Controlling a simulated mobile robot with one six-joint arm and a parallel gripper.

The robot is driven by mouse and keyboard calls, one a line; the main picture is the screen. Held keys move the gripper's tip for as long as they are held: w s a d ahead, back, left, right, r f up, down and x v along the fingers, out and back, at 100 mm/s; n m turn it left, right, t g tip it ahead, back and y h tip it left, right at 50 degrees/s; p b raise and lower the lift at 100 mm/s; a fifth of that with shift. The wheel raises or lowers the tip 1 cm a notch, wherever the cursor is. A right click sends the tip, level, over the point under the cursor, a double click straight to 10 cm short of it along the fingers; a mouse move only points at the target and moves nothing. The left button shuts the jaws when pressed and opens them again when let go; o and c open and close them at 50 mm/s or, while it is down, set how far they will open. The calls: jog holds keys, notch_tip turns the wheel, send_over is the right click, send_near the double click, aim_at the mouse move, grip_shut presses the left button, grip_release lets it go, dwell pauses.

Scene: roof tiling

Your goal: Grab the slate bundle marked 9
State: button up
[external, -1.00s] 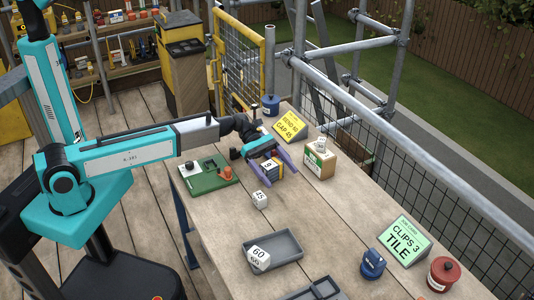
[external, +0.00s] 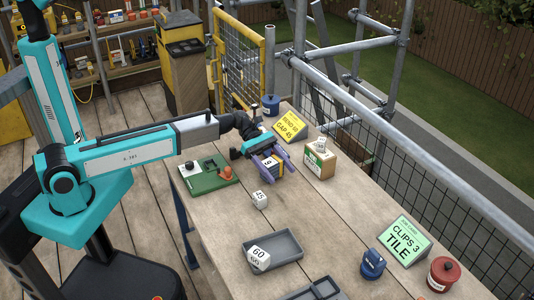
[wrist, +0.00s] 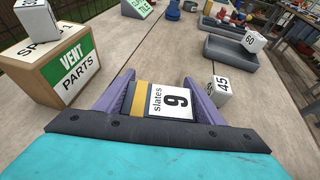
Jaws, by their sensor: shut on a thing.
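The slate bundle marked 9 (wrist: 171,101) is a dark block with a white label reading "slates 9" and a yellow band. In the wrist view it sits between the two purple fingers of my gripper (wrist: 166,98). My gripper (external: 271,161) is shut on it, one finger on each side. In the external view the bundle (external: 270,165) is partly covered by the fingers, over the far half of the table. I cannot tell whether it touches the table top.
A white block marked 45 (external: 260,199) is close by. The vent parts box (external: 320,162) stands to the right, and a green tray (external: 209,182) to the left. A grey tray (external: 287,246) holds a block marked 60 (external: 258,254).

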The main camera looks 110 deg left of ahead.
notch_tip(320, 180, up, 9)
jog(key=shift+b, duration=0.45)
dwell(0.7)
